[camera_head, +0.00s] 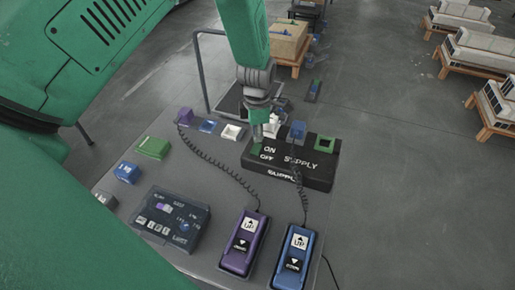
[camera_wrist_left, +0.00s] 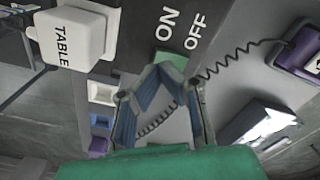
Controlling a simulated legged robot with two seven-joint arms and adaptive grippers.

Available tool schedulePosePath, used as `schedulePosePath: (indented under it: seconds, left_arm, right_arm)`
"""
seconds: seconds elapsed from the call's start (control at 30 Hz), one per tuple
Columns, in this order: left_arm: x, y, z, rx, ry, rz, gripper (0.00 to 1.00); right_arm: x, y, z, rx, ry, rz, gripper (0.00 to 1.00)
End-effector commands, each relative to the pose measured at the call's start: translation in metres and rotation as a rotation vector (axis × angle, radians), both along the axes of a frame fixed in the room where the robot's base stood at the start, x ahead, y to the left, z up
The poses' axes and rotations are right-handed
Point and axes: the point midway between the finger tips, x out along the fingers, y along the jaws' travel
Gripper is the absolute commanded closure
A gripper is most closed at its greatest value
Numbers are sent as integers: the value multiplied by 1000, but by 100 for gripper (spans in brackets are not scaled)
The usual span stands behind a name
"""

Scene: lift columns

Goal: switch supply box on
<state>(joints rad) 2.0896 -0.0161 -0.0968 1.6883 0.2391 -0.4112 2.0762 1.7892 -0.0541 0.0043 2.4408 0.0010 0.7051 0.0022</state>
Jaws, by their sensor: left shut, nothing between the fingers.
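The black supply box (camera_head: 312,174) stands on the grey table, with white ON, OFF and SUPPLY lettering on its top. Its green switch (camera_head: 256,147) lies left of the ON and OFF words, and shows partly behind the fingertips in the left wrist view (camera_wrist_left: 172,62). My left gripper (camera_head: 259,128) comes down from above over the switch end of the box. In the left wrist view its fingers (camera_wrist_left: 160,74) meet at the tips, shut and empty, right by the switch. I cannot tell whether they touch it or which way it is set. My right gripper is not in view.
A white TABLE block (camera_wrist_left: 73,35) stands close to the gripper. Purple (camera_head: 244,243) and blue (camera_head: 296,256) handsets with coiled cords lie on the front of the table. A dark control box (camera_head: 172,218) is at left. A green frame (camera_head: 325,144) sits on the supply box's right end.

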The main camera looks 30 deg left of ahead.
Motion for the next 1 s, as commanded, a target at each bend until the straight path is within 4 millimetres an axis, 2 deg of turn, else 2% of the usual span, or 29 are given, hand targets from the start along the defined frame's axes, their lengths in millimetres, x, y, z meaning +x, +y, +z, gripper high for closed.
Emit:
schedulePosePath:
  seconds: [0.43,1.0]
  left_arm:
    - [0,-5,-6,6,0,0,100]
    - [0,-2,-15,2,-1,0,100]
  right_arm:
    - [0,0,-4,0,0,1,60]
    - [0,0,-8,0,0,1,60]
